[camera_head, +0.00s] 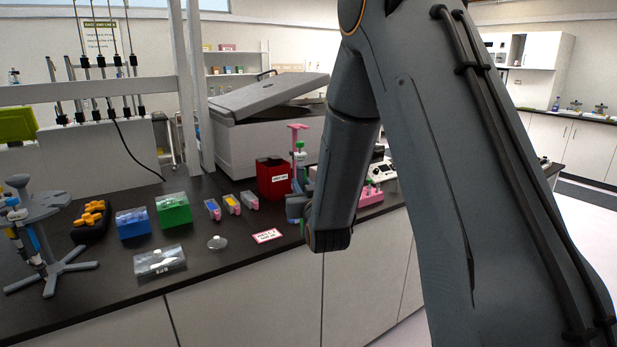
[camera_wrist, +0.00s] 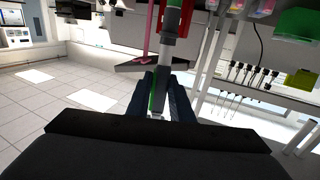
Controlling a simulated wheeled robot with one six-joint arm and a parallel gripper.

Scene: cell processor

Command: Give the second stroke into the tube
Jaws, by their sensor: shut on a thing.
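My gripper (camera_head: 295,207) shows only in part in the head view, beside my forearm, which covers much of it. In the wrist view the two dark fingers of my gripper (camera_wrist: 168,92) close around the grey and green pipette (camera_wrist: 168,50). A pink rack (camera_head: 370,196) stands on the bench just right of my forearm, partly hidden, with small pink-topped items in it. I cannot make out the tube or the pipette's tip.
A red bin (camera_head: 272,180) stands close behind the pipette. A labelled card (camera_head: 266,236), small reservoirs (camera_head: 232,204), blue (camera_head: 132,222) and green (camera_head: 173,209) boxes, a clear box (camera_head: 160,262) and a pipette stand (camera_head: 48,265) lie leftward. The bench front edge is clear.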

